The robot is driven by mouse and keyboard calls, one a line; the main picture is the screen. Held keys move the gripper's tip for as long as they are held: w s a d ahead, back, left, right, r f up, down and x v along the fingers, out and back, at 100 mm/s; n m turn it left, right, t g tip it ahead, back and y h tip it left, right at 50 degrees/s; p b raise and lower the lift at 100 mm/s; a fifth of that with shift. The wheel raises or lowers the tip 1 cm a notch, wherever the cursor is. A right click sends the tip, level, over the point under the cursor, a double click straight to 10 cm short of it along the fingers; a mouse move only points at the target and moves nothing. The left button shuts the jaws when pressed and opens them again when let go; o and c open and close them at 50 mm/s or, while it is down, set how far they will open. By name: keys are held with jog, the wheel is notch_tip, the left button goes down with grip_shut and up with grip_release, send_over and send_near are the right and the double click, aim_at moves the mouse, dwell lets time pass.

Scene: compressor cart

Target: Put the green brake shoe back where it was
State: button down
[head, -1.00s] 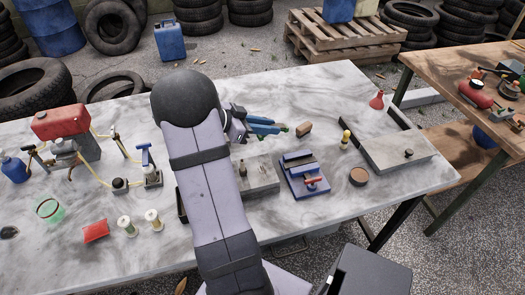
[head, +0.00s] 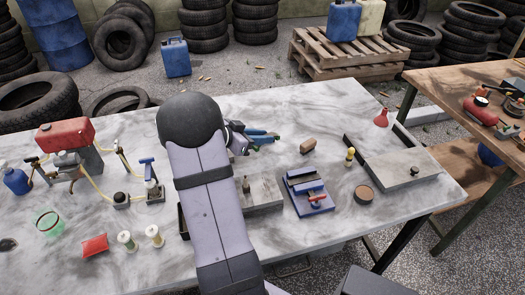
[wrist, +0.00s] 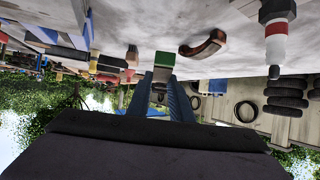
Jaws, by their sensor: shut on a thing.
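My gripper (head: 272,137) is over the back middle of the marble table, with its blue fingers reaching right in the head view. In the wrist view the fingers (wrist: 163,84) are shut on the green brake shoe (wrist: 163,59), a small green piece with a pale band at the fingertips. In the head view the shoe is mostly hidden by the fingers. A brown curved piece (wrist: 204,45) lies on the table beside it in the wrist view. A brown block (head: 308,146) lies right of my fingertips.
A blue fixture with a red handle (head: 308,192) stands on the table, right of a grey block (head: 262,192). A yellow-topped piece (head: 350,156), a round brown disc (head: 364,194), a red funnel (head: 381,118) and a grey plate (head: 405,170) are farther right.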

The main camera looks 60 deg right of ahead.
aim_at(255, 150)
jog(key=shift+f, duration=2.65)
jog(key=shift+f, duration=0.1)
jog(key=c, duration=1.6)
grip_release()
jog(key=shift+a+r, duration=0.15)
jog(key=shift+r, duration=0.05)
jog(key=v, duration=1.1)
jog(key=shift+w+a+r, duration=0.1)
jog(key=shift+w+a, duration=0.1)
jog(key=shift+a, duration=0.05)
